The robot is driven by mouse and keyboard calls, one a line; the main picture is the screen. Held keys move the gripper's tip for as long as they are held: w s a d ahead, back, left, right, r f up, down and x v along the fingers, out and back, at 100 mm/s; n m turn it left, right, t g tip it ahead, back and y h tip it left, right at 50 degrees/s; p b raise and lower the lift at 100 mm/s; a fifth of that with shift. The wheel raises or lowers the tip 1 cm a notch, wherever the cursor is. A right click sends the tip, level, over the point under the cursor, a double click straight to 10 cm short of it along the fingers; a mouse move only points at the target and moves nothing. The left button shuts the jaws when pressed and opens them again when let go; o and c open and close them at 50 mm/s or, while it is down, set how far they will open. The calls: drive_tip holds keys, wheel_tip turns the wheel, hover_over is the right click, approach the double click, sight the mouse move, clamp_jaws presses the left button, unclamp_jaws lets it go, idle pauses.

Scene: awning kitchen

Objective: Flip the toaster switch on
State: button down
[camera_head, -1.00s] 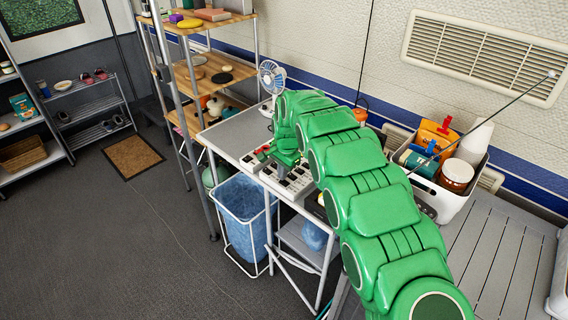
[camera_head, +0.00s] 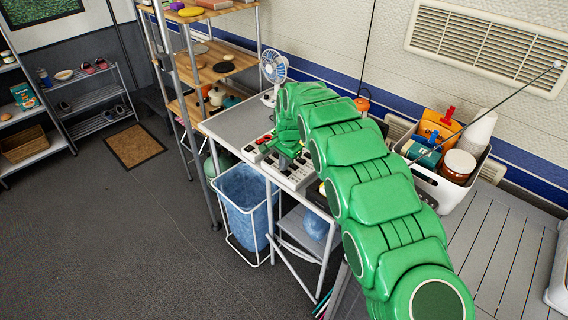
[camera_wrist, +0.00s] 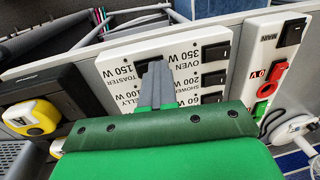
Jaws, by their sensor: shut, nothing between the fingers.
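A white switch panel (camera_wrist: 183,42) fills the middle of the wrist view, its printed labels upside down or tilted. The label for the toaster, 150 W (camera_wrist: 118,72), is left of my fingers. In the head view, the panel (camera_head: 294,176) lies on the table under my green arm.
A second white panel (camera_wrist: 272,55) with red and green parts lies to the right. A yellow tape measure (camera_wrist: 32,117) is at the left. In the head view, a small fan (camera_head: 272,67) stands behind the panel, and a white bin of jars (camera_head: 445,190) is at the right.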

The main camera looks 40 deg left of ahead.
drive_tip(key=shift+d, duration=0.8)
drive_tip(key=shift+r, duration=0.15)
wheel_tip(320, 180, up, 14)
drive_tip(key=d, duration=0.1)
drive_tip(key=shift+d, duration=0.35)
idle(0.4)
